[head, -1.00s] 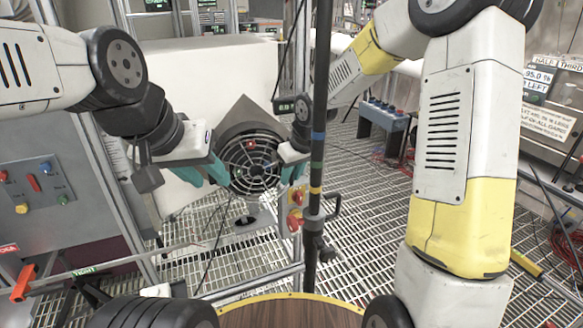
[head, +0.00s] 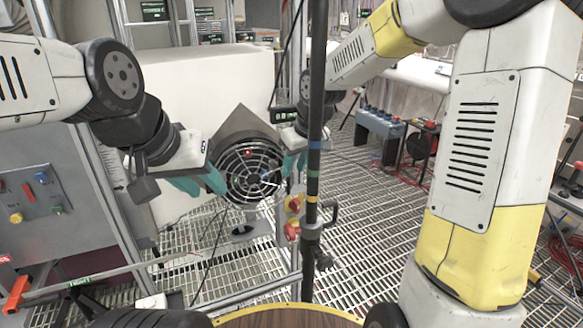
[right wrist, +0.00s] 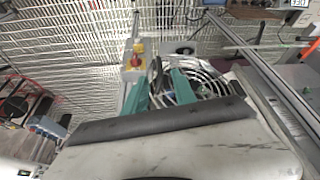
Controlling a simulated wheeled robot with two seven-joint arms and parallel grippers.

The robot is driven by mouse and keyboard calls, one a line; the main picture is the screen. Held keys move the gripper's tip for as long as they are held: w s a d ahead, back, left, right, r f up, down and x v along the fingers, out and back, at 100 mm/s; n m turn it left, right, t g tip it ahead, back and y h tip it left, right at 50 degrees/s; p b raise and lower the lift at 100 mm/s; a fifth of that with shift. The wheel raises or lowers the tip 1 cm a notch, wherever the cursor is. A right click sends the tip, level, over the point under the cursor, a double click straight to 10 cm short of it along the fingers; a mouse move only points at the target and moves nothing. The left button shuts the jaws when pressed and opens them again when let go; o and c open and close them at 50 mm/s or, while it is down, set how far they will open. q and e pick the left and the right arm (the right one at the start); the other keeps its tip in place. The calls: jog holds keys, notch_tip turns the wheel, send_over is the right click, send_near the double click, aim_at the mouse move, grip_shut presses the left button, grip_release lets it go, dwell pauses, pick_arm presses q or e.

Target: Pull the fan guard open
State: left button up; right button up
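The fan guard (head: 251,173) is a round metal grille of rings on the front of a dark fan housing (head: 243,122). It also shows in the right wrist view (right wrist: 204,83). I cannot tell whether it stands away from the housing. My left gripper (head: 203,183) has teal fingers, spread apart, beside the guard's left rim; I see nothing between them. My right gripper (head: 293,163) is at the guard's right side, partly hidden by a dark pole. In the right wrist view its teal fingers (right wrist: 160,92) are apart, with a dark curved piece (right wrist: 157,74) between or behind them.
The dark upright pole (head: 315,150) stands in front of my right gripper. Red and yellow knobs (head: 293,217) sit below it. A grey control panel (head: 35,195) is at the left. A white block (head: 190,85) stands behind the fan. Open grating floor (head: 365,225) lies to the right.

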jog(key=shift+c, duration=1.1)
jog(key=shift+s+d+f, duration=0.1)
jog(key=shift+d+f, duration=0.1)
jog(key=shift+f, duration=0.15)
jog(key=c, duration=0.3)
jog(key=f+g, duration=0.1)
jog(key=s+d+f+m, duration=0.1)
jog(key=f, duration=0.1)
jog(key=d+f+g, duration=0.1)
jog(key=shift+s+d+f+g+y, duration=0.15)
jog(key=shift+s+f+g+y, duration=0.15)
jog(key=shift+y, duration=0.1)
grip_shut()
notch_tip(320, 180, down, 4)
jog(key=s+d+m+g+y, duration=0.2)
jog(key=s+g+y, duration=0.1)
jog(key=y, duration=0.1)
jog(key=w+d+r+m+t+y, duration=0.2)
jog(key=w+d+m+t+y, duration=0.45)
jog(key=y, duration=0.35)
jog(key=x, duration=0.9)
jog(key=shift+a+g, duration=0.35)
jog(key=shift+g, duration=0.1)
